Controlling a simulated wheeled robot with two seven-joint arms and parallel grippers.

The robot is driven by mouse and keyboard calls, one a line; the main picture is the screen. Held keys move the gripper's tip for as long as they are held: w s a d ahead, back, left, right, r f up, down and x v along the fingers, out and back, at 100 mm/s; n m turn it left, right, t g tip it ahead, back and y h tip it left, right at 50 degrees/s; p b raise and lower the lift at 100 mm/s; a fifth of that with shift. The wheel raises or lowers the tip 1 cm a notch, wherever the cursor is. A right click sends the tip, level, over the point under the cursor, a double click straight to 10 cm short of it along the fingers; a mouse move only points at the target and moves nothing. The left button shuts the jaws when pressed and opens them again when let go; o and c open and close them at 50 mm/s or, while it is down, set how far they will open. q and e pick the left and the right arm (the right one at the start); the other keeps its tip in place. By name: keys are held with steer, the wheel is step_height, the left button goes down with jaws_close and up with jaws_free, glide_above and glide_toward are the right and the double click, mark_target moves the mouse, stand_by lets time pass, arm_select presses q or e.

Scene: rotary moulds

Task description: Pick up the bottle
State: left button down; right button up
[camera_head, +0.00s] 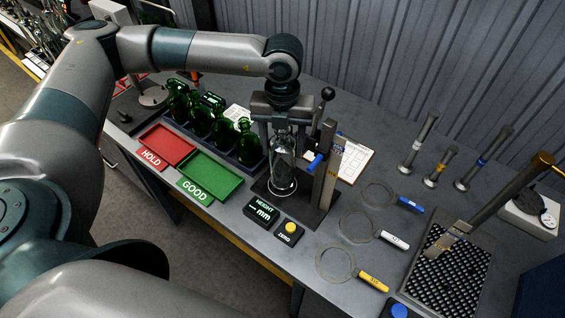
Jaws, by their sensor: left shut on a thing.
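A clear glass bottle (283,172) stands upright on the dark base of a height gauge (318,213). My left gripper (283,128) comes down from above and is shut on the upper part of the bottle, with its fingers on either side. The bottle's neck is partly hidden by the gripper. The bottle's foot appears to rest on the gauge base, though I cannot tell whether there is a small gap. My right gripper is not in view.
The gauge post (327,165) stands close to the right of the bottle. Several green bottles (200,120) stand in a dark tray to the left. A red HOLD tray (167,146) and green GOOD tray (208,173) lie in front. Ring gauges (358,228) lie to the right.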

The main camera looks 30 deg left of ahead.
arm_select(q)
steer(key=shift+r, duration=0.1)
steer(key=shift+r+b, duration=0.6)
steer(key=shift+r, duration=0.2)
step_height(320, 180, up, 7)
steer(key=b, duration=0.3)
steer(key=shift+r, duration=0.65)
